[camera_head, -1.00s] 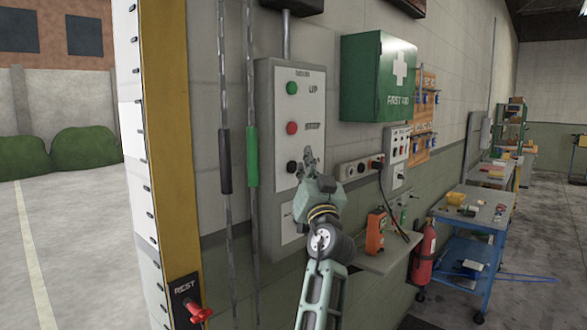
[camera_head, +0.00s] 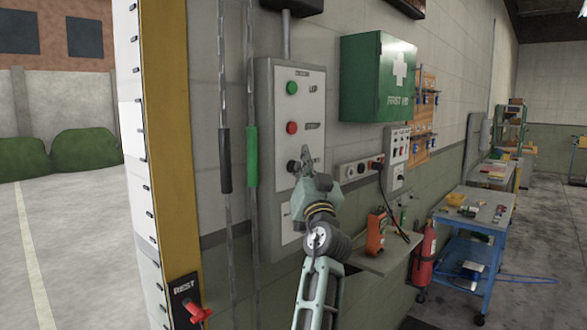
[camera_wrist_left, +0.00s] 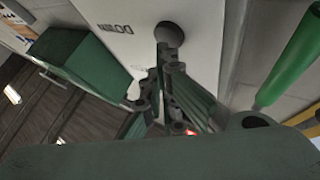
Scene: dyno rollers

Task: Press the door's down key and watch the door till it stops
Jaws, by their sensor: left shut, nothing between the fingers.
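The door's control box (camera_head: 264,120) is a grey panel on the wall with a green UP key (camera_head: 292,88), a red key (camera_head: 292,127) below it and a black key (camera_head: 292,166) lowest. In the left wrist view the black down key (camera_wrist_left: 170,33) stands beside the word DOWN. My left gripper (camera_head: 305,158) is shut and empty, its fingertips at the black key; in the wrist view the fingertips (camera_wrist_left: 163,55) reach just under the key. Whether they touch it I cannot tell. The doorway at the left is open to the yard; no door panel shows. My right gripper is out of view.
Two hanging chains with a black sleeve (camera_head: 225,160) and a green sleeve (camera_head: 251,157) run left of the box. A green first aid cabinet (camera_head: 376,78) juts out at upper right. A small shelf (camera_head: 375,259) with an orange device (camera_head: 376,232) is right of my arm.

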